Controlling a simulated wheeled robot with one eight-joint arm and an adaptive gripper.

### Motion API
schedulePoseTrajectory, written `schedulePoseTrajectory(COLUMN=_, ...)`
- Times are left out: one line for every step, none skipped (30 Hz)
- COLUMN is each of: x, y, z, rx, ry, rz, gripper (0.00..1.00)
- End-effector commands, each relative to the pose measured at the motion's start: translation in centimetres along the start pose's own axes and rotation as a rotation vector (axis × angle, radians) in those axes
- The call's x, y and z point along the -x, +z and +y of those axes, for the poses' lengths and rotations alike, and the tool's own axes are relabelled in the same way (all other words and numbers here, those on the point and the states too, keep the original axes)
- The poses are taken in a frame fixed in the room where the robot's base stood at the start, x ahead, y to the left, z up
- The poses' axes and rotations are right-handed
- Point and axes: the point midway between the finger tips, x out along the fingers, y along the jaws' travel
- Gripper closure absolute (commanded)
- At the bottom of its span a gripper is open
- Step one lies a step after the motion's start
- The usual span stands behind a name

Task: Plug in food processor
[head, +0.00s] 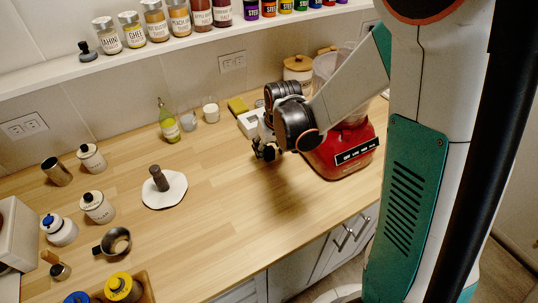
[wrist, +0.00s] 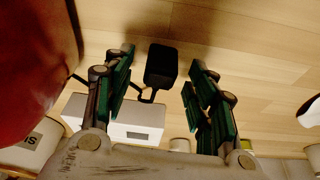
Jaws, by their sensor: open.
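The red food processor (head: 345,152) stands on the right part of the wooden counter, partly hidden by my arm. Its red body (wrist: 35,60) fills the left side of the wrist view. My gripper (head: 265,152) is just left of it, low over the counter. In the wrist view my gripper (wrist: 157,85) is open, with a black block that looks like the plug (wrist: 161,66) between its green fingers, near the tips. No contact with either finger shows. A thin dark cord shows near the left finger. Wall outlets are above the counter (head: 232,62) and at far left (head: 24,125).
A white box (head: 250,122) and a yellow-green item (head: 237,106) stand behind my gripper. A green bottle (head: 168,122) and cups stand near the wall. A jar shelf (head: 160,47) overhangs the back. The counter's middle front is clear.

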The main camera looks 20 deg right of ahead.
Motion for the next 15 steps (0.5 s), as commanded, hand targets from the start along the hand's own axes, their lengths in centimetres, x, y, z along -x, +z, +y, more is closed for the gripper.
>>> schedulePoseTrajectory(x=0.05, y=-0.01, z=0.0, rx=0.0, ry=0.0, rz=0.0, gripper=0.48)
schedulePoseTrajectory(x=0.06, y=-0.01, z=0.0, rx=0.0, ry=0.0, rz=0.0, gripper=0.53)
schedulePoseTrajectory(x=0.06, y=-0.01, z=0.0, rx=0.0, ry=0.0, rz=0.0, gripper=0.62)
schedulePoseTrajectory(x=0.06, y=-0.01, z=0.0, rx=0.0, ry=0.0, rz=0.0, gripper=0.69)
schedulePoseTrajectory(x=0.06, y=-0.02, z=0.0, rx=0.0, ry=0.0, rz=0.0, gripper=0.76)
schedulePoseTrajectory(x=0.07, y=-0.02, z=0.0, rx=0.0, ry=0.0, rz=0.0, gripper=0.85)
schedulePoseTrajectory(x=0.07, y=-0.02, z=0.0, rx=0.0, ry=0.0, rz=0.0, gripper=0.91)
schedulePoseTrajectory(x=0.07, y=-0.02, z=0.0, rx=0.0, ry=0.0, rz=0.0, gripper=0.96)
schedulePoseTrajectory(x=0.07, y=-0.02, z=0.0, rx=0.0, ry=0.0, rz=0.0, gripper=0.96)
schedulePoseTrajectory(x=0.07, y=-0.02, z=0.0, rx=0.0, ry=0.0, rz=0.0, gripper=0.96)
schedulePoseTrajectory(x=0.07, y=-0.02, z=0.0, rx=0.0, ry=0.0, rz=0.0, gripper=0.96)
schedulePoseTrajectory(x=0.07, y=-0.02, z=0.0, rx=0.0, ry=0.0, rz=0.0, gripper=0.96)
schedulePoseTrajectory(x=0.07, y=-0.02, z=0.0, rx=0.0, ry=0.0, rz=0.0, gripper=0.96)
schedulePoseTrajectory(x=0.07, y=-0.02, z=0.0, rx=0.0, ry=0.0, rz=0.0, gripper=0.96)
schedulePoseTrajectory(x=0.07, y=-0.02, z=0.0, rx=0.0, ry=0.0, rz=0.0, gripper=0.96)
